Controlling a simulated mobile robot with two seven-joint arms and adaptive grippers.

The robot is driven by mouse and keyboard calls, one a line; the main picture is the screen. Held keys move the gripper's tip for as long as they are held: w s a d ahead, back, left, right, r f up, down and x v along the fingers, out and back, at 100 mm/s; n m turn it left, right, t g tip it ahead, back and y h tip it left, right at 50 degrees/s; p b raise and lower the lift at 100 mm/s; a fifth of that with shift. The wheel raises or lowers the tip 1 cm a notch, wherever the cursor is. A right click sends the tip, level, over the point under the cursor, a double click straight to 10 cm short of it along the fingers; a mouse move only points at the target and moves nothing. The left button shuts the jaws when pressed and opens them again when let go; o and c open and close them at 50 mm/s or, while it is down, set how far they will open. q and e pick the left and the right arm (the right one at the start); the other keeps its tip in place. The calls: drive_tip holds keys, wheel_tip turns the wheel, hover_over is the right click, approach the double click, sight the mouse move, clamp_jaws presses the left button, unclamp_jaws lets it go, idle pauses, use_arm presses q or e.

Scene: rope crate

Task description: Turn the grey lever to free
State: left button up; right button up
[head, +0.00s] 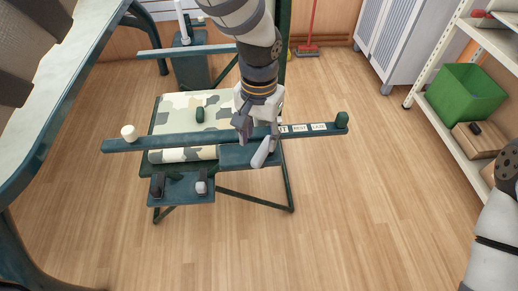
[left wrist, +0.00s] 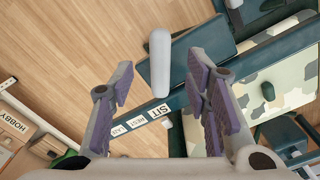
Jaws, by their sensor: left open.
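The grey lever (head: 264,152) is a pale rounded handle by the dark green bar of a camouflage reclining chair. It also shows in the left wrist view (left wrist: 160,62), upright in the picture between my open fingers. My left gripper (head: 257,139) is open just above the bar, with the lever in front of its fingertips. In the left wrist view, no contact between the purple finger pads and the lever is clear. Lever markings are not readable. My right arm shows at the right edge, without its gripper.
The bar (head: 190,139) carries SIT, REST and LAZE labels (head: 310,127), a cream knob (head: 129,132) and a green knob (head: 342,120). A small shelf (head: 181,193) holds two short handles. A green crate (head: 465,94) stands on shelving at right. Wooden floor is clear in front.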

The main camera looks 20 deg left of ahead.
sight(259, 156)
use_arm(q)
wheel_tip(259, 156, up, 6)
drive_tip(key=shift+f, duration=0.25)
drive_tip(key=s+a+f+n+g+p, duration=0.15)
drive_tip(key=s+a+f, duration=0.25)
drive_tip(key=s+f, duration=1.3)
drive_tip(key=s+a, duration=0.3)
drive_tip(key=s, duration=0.7)
drive_tip(key=s+a+p, duration=0.1)
drive_tip(key=s+a, duration=0.1)
drive_tip(key=s, duration=0.9)
drive_tip(key=shift+s+a+f+n+g, duration=0.25)
drive_tip(key=shift+a+f+n+g, duration=0.1)
drive_tip(key=shift+a+g, duration=0.1)
use_arm(e)
drive_tip(key=shift+t, duration=0.6)
drive_tip(key=w+r, duration=0.3)
